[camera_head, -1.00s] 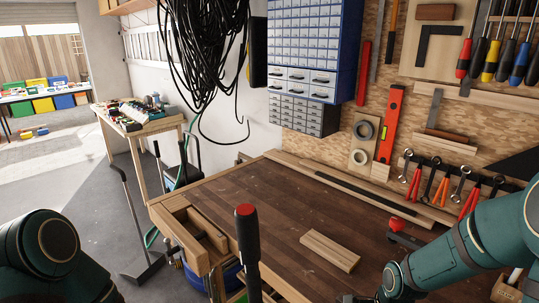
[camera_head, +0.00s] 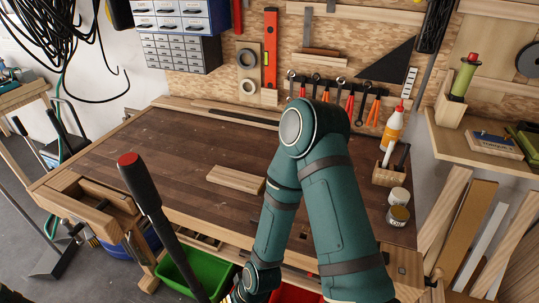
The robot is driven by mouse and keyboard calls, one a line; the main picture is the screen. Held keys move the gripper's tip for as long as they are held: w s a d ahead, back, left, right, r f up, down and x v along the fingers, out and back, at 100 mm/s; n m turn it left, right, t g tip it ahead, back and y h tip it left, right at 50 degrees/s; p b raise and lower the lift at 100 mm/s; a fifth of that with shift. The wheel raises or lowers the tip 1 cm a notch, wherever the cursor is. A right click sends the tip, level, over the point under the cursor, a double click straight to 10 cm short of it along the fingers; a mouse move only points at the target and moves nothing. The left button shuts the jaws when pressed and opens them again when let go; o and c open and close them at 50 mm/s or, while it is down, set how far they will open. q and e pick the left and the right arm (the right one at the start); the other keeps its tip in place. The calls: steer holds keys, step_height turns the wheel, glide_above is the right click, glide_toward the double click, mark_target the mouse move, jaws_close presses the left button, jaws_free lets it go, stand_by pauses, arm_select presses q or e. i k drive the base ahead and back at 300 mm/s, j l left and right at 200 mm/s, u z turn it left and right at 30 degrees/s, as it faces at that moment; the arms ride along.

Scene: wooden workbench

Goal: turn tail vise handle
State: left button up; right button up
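The wooden workbench (camera_head: 180,145) fills the middle of the head view. At its front right corner is a wooden block (camera_head: 402,262), perhaps part of the tail vise; I cannot make out a vise handle there, and my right arm covers part of the front edge. A black bar with a red tip (camera_head: 147,192) rises in the foreground on the left; I cannot tell what it belongs to. My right forearm points down, and only a bit of the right gripper (camera_head: 238,293) shows at the bottom edge, its fingers unclear. My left gripper is out of view.
A loose wood block (camera_head: 236,180) lies on the bench top. A glue bottle (camera_head: 394,127), a small wooden holder (camera_head: 388,174) and jars (camera_head: 398,206) stand at the right end. A green bin (camera_head: 195,268) is below the front edge. The bench's left half is mostly clear.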

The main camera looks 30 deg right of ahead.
mark_target(432, 282)
steer(key=k+l, duration=0.2)
steer(key=k, duration=0.2)
steer(key=k+l+z, duration=0.2)
steer(key=z, duration=0.15)
steer(key=k+l+z, duration=0.35)
steer(key=j+z, duration=0.1)
steer(key=z, duration=0.9)
steer(key=i+j, duration=0.05)
